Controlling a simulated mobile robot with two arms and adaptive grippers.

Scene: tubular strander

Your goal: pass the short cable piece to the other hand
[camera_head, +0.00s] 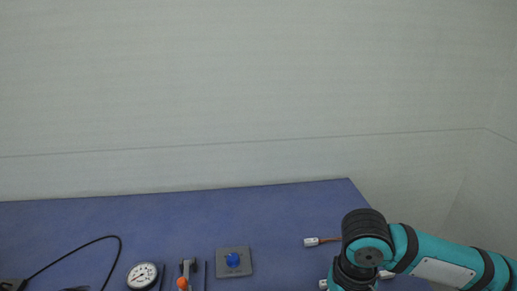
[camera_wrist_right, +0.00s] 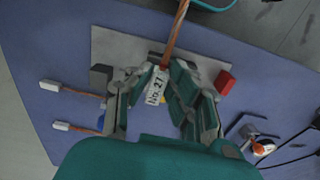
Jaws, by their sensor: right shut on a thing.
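The short cable piece (camera_wrist_right: 176,32) shows in the right wrist view as a copper-coloured strand with a white tag (camera_wrist_right: 157,86) that reads "No. 21". My right gripper (camera_wrist_right: 163,77) is shut on it, and the strand sticks out past the fingertips toward the top of the picture. In the head view my right arm comes in at the lower right, and its gripper and the held piece cannot be made out there. My left gripper is in neither view.
Two other cable pieces with white tags (camera_wrist_right: 51,85) (camera_wrist_right: 60,126) lie on the blue table (camera_head: 280,210). A red block (camera_wrist_right: 225,80) and a grey plate (camera_wrist_right: 103,46) are near my gripper.

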